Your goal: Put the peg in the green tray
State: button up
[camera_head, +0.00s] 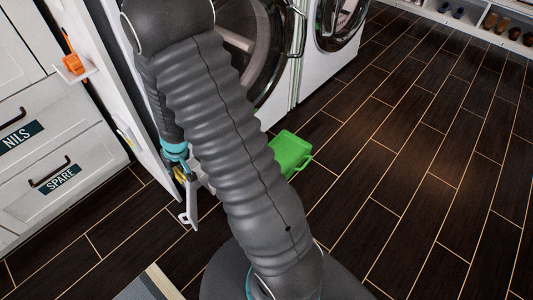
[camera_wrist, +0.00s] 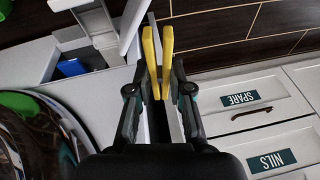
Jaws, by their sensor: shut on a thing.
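The yellow peg (camera_wrist: 167,48) shows in the wrist view as two slim prongs pointing away from the wrist. My gripper (camera_wrist: 158,82) is shut on it, with a dark finger on each side. In the head view my gripper (camera_head: 183,178) hangs beside the white wall panel, partly hidden by my arm, and only a bit of yellow shows there. The green tray (camera_head: 291,151) is on the dark floor in front of the washers, right of my gripper and apart from it. My arm hides its left part.
White drawers labelled NILS (camera_head: 22,134) and SPARE (camera_head: 60,176) stand at the left. An orange thing (camera_head: 72,60) sits on a small wall shelf above. A washer (camera_head: 330,52) is at the back. Floor to the right is clear. A grey mat (camera_head: 150,285) lies in front.

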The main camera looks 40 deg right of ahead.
aim_at(282, 155)
jog(key=u, duration=0.5)
jog(key=k, duration=0.8)
jog(key=z, duration=1.35)
jog(key=i, duration=0.5)
jog(key=z, duration=0.1)
